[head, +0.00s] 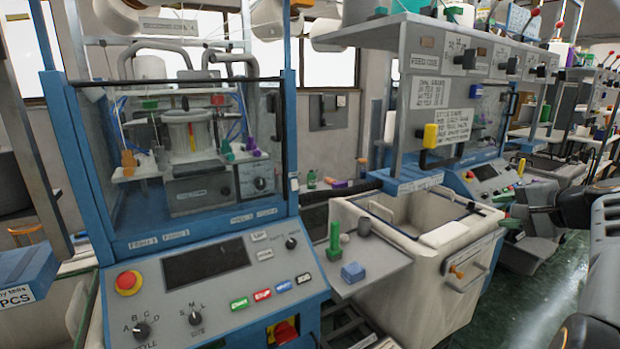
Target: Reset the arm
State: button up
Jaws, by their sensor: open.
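My arm comes in at the right edge of the head view. My gripper (513,211) is at its end, pointing left, with its fingers apart and nothing seen between them. It appears in front of the aisle and the machines on the right, to the right of the cream bin (415,270). Part of my arm is cut off by the picture's edge.
A blue knitting machine with a control panel (207,262) and red emergency button (128,282) stands at left. A grey side shelf (362,262) holds a green piece (335,240) and a blue block (353,272). Green floor (525,305) is open at lower right.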

jog(key=s+a+f+n+g+h+p, duration=0.1)
jog(key=s+a+f+n+g, duration=0.15)
jog(key=a+f, duration=0.4)
jog(key=s+a+f+n+g+h+p, duration=0.1)
jog(key=s+a+f+n+g, duration=0.1)
jog(key=s+a+f+g, duration=0.35)
jog(key=s+a+f+n+h+p, duration=0.1)
jog(key=s+a+f+n, duration=0.2)
jog(key=a, duration=0.4)
jog(key=s+a+f+n+h, duration=0.1)
jog(key=s+a+f+n, duration=0.3)
jog(key=s+a+n, duration=0.1)
jog(key=a+n, duration=0.1)
jog(key=a, duration=0.1)
jog(key=shift+s+a+f+p, duration=0.25)
jog(key=shift+a+p, duration=0.1)
jog(key=shift+w, duration=0.1)
dwell(0.4)
